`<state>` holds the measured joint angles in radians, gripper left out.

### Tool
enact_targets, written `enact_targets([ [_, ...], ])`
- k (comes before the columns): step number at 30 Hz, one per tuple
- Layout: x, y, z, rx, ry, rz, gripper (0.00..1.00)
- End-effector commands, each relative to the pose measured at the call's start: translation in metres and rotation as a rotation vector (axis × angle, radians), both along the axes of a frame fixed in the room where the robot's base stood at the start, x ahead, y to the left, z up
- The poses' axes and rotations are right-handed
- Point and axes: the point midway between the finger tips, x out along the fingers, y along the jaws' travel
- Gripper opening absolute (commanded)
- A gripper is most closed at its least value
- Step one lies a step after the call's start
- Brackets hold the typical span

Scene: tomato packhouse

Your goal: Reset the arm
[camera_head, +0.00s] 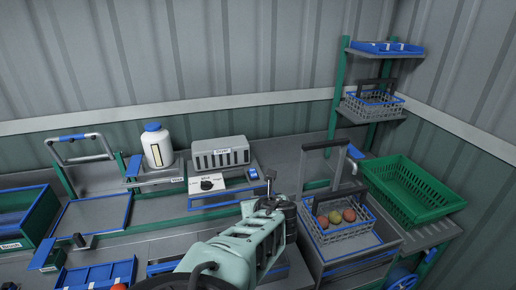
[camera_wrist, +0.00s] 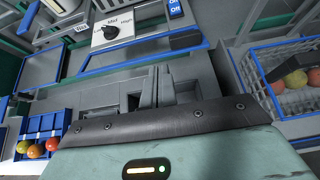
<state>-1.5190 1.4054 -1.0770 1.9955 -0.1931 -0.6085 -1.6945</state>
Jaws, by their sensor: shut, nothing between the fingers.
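My arm reaches up from the bottom middle of the head view, over the workbench. My gripper shows at the bottom middle of the wrist view (camera_wrist: 158,88), its two fingers close together with nothing between them. In the head view the gripper end (camera_head: 270,180) is seen at the far end of my arm, near the wire basket, and its fingertips are too small to judge. In the wrist view it is above the grey bench surface, apart from the things around it.
A wire basket (camera_head: 343,233) with several tomatoes stands to the right. A green crate (camera_head: 436,213) is beyond it. A grey unit with a dial (camera_head: 210,184) and a white bottle (camera_head: 157,150) stand at the back. A blue divided tray (camera_head: 97,274) is at lower left.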

Motion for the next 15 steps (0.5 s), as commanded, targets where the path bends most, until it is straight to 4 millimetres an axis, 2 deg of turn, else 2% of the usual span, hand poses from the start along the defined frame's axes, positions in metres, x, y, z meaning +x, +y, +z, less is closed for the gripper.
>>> enact_targets([
  [4, -0.001, -0.029, -0.019, 0.109, 0.078, -0.165, 0.0],
  [7, -0.012, -0.062, -0.042, 0.264, 0.189, -0.397, 0.0],
  [10, -0.036, -0.09, -0.065, 0.443, 0.319, -0.672, 0.0],
  [15, -0.089, -0.109, -0.083, 0.706, 0.52, -1.101, 0.0],
])
